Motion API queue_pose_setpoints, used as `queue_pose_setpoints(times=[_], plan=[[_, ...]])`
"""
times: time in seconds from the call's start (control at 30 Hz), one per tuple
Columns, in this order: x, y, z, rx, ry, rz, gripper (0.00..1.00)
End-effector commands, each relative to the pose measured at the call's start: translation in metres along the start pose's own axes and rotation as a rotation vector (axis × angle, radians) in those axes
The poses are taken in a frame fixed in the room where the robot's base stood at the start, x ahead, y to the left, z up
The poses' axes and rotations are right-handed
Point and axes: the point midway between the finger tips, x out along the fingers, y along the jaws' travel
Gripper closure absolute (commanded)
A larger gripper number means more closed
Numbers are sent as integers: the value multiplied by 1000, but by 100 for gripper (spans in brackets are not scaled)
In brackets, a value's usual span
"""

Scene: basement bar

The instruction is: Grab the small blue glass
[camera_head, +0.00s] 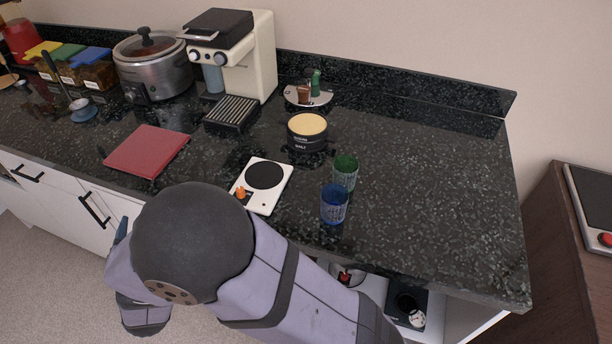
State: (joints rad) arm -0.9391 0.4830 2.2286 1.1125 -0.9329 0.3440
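A small blue glass (334,204) stands upright on the black speckled counter, near its front edge. A green glass (345,172) stands just behind it, and the two partly overlap in the picture. My arm crosses the lower middle of the view, in front of the counter. The dark rounded joint of my arm is left of the blue glass. My gripper's fingers cannot be made out; the end of my arm is at the lower left, mostly hidden behind the arm's own links. Nothing of mine visibly touches the blue glass.
A white scale-like plate with a black disc (265,175) lies left of the glasses. A black tin (307,132) stands behind them. A red board (147,151), a coffee machine (236,55) and a slow cooker (153,66) stand further left. The counter (440,170) right of the glasses is clear.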

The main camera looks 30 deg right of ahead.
Motion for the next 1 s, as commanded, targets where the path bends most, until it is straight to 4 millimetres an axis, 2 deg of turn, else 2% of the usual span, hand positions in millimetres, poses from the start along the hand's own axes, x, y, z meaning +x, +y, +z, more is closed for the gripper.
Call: queue_pose_setpoints(times=[0.03,0.2,0.3,0.43,0.57,0.77,0.87,1.0], plan=[[-20,-24,-14,13,53,-11,37],[-66,-52,-40,59,246,-37,37],[-91,-58,-53,64,342,-41,37],[-113,-49,-71,37,452,-14,37],[-119,-9,-92,-41,543,85,37],[-116,70,-122,-171,609,280,37],[-123,114,-142,-239,637,394,37],[-142,168,-170,-328,673,544,37]])
